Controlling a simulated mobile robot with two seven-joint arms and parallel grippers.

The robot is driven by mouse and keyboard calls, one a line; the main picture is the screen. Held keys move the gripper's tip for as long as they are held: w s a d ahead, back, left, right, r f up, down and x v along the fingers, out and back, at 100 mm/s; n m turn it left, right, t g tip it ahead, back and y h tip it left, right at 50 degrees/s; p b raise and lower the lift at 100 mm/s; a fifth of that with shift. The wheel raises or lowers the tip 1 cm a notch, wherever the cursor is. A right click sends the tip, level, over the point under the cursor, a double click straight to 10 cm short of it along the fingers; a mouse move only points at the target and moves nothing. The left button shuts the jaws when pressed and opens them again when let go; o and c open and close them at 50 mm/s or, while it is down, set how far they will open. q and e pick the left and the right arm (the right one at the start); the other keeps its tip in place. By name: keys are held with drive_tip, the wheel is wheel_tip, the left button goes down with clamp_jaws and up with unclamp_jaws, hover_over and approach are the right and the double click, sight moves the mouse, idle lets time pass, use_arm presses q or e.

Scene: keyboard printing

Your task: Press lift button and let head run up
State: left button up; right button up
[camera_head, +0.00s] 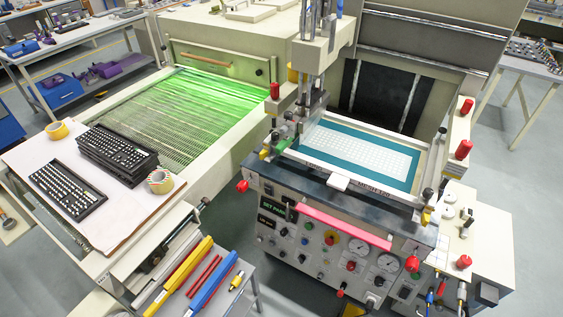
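The screen printing machine stands right of centre. Labels are too small to tell which one is the lift button. The print head (321,55) hangs on its column at the left end of the screen. The teal screen (407,180) with a white keyboard pattern lies in a pale frame; whether it is raised is unclear. Neither of my grippers is in view.
A pink bar (343,226) runs along the machine front above the panel. A left table (35,150) holds black keyboards (78,190) and tape rolls (160,181). A green-lit conveyor (170,115) lies behind. A small cart (240,292) with coloured squeegees stands at front centre.

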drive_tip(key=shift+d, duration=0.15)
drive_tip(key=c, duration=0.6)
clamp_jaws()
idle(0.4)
